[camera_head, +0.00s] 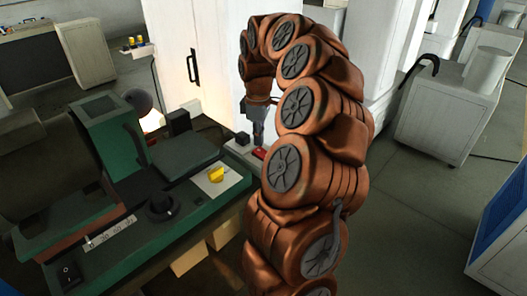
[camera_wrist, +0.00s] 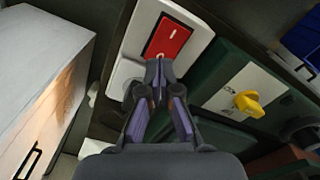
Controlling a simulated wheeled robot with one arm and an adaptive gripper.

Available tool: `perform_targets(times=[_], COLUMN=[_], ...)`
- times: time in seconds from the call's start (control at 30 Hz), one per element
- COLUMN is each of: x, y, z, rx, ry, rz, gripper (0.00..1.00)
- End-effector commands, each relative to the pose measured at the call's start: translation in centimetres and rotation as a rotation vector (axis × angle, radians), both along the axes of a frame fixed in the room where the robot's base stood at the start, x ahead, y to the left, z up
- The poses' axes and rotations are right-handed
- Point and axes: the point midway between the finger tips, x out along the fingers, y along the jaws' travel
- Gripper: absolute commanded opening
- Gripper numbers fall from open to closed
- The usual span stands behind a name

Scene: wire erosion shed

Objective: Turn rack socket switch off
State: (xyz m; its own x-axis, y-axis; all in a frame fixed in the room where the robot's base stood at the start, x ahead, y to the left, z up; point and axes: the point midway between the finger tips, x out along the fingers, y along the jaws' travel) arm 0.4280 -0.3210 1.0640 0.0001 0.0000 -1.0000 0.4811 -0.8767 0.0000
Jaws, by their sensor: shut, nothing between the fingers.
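The rack socket switch is a red rocker (camera_wrist: 168,38) set in a white socket plate (camera_wrist: 203,36), with pale marks on its face in the wrist view. In the head view the red rocker (camera_head: 260,153) shows small, beside my arm, on the pale socket block (camera_head: 236,148). My gripper (camera_wrist: 158,68) is shut and empty, with its fingertips at the lower edge of the rocker in the wrist view. I cannot tell whether they touch it. In the head view my gripper (camera_head: 257,140) points down just by the socket. Part of the socket is hidden behind my arm and fingers.
A yellow knob (camera_head: 216,174) on a white plate sits close to the socket; it also shows in the wrist view (camera_wrist: 247,103). A green machine (camera_head: 110,125) with a black rocker switch (camera_head: 68,274) stands at left. A white cabinet (camera_head: 215,60) rises behind. Open floor (camera_head: 400,220) lies at right.

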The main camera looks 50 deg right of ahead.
Motion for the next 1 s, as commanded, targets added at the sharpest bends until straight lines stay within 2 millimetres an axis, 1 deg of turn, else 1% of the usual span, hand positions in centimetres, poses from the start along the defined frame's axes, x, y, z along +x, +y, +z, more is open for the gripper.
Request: perform_targets(times=[0.37, 1.0], x=[0.0, 0.01], y=[0.0, -0.02], z=[-0.06, -0.81], rx=[0.0, -0.001], ry=[0.0, 0.0], rz=[0.0, 0.0], gripper=[0.0, 0.0])
